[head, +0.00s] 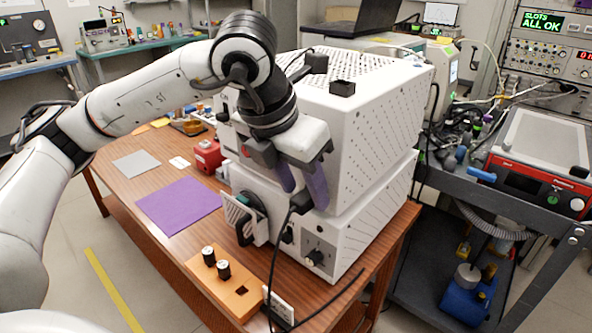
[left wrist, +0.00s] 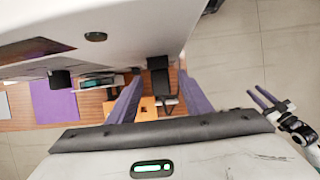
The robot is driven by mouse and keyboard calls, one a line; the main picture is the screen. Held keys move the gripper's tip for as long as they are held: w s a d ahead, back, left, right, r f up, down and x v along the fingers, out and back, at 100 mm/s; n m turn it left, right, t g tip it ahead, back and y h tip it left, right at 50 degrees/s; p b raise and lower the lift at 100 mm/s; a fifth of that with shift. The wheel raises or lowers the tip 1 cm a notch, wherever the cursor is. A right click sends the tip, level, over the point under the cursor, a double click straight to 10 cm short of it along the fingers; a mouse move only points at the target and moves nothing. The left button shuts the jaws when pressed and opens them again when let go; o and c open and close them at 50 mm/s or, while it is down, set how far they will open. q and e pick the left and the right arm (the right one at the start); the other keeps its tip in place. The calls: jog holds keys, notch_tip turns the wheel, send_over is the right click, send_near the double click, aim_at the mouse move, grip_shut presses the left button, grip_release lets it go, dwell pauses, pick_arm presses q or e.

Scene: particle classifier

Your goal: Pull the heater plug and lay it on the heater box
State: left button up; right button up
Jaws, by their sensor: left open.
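Two stacked white vented boxes stand on the wooden table: an upper one (head: 372,112) and a lower one (head: 345,245). No readable label shows which is the heater box. A black plug (head: 301,203) with a dark cable sits at the front of the stack, and the left wrist view shows it (left wrist: 159,78) too. My left gripper (head: 303,186) points down in front of the stack, open, its purple fingers just above the plug. In the left wrist view the plug appears between the fingers; contact cannot be told. My right gripper (left wrist: 263,97) shows open and empty at the right.
An orange block (head: 222,285) with black-capped vials and a white power strip (head: 279,304) lie at the table's front. A purple mat (head: 180,207) and a red container (head: 207,155) are at left. Two small black pieces sit on the upper box. A dark cart (head: 490,200) stands at right.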

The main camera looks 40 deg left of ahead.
pick_arm(q)
jog(key=shift+w+f, duration=0.15)
jog(key=shift+f, duration=0.15)
grip_shut()
jog(key=shift+s, duration=0.2)
jog(key=s+b, duration=0.1)
jog(key=s, duration=0.6)
jog(key=shift+a, duration=0.3)
dwell(1.4)
jog(key=shift+s, duration=0.15)
dwell(0.3)
